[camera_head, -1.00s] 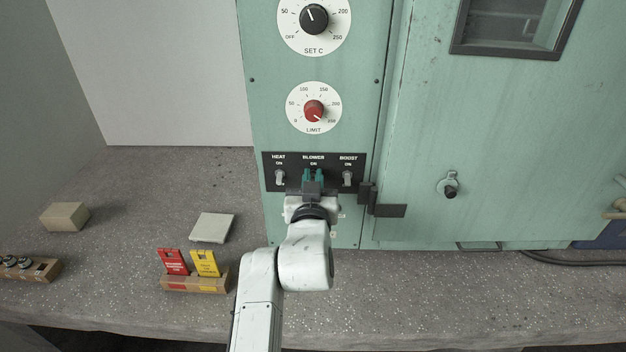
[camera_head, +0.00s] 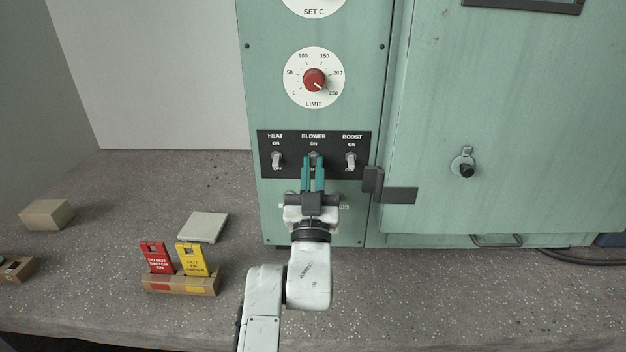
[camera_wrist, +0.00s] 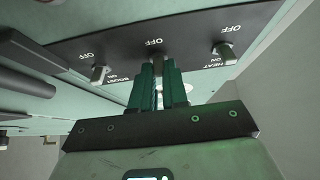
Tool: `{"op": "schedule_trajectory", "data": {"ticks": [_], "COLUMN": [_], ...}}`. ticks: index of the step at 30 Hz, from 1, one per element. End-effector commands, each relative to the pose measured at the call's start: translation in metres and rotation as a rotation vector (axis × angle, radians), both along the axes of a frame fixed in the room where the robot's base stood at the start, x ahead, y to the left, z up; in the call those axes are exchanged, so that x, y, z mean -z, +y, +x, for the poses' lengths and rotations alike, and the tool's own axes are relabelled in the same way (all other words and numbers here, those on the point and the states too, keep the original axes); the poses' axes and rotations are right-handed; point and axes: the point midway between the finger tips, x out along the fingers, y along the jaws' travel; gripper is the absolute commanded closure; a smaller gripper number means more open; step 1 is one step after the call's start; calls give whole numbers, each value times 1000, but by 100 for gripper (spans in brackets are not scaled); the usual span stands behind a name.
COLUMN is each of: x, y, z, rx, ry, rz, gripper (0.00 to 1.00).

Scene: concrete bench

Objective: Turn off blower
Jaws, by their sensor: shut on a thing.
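The dark switch panel (camera_head: 265,172) on the green cabinet carries three toggles marked HEAT, BLOWER and BOOST, with ON above and OFF below. The blower toggle (camera_head: 313,156) is in the middle, mostly hidden by my fingertips; I cannot tell which way it points. My gripper (camera_head: 313,163) comes from below, its teal fingers shut on the blower toggle. In the wrist view, which is upside down, the fingers (camera_wrist: 157,66) also meet the panel at the middle toggle.
A red LIMIT knob (camera_head: 314,79) sits above the panel. A dark latch (camera_head: 390,188) juts out to the right. On the bench are a holder (camera_head: 180,284) with red and yellow tags, a pale plate (camera_head: 204,227) and a tan block (camera_head: 47,214).

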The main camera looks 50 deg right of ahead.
Motion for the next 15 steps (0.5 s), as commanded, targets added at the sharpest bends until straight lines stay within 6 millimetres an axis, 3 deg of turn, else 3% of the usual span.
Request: {"op": "schedule_trajectory", "data": {"ticks": [15], "x": [6], "y": [-2], "z": [1], "rx": [-1], "ry": [-84], "rz": [-109], "gripper": [100]}}
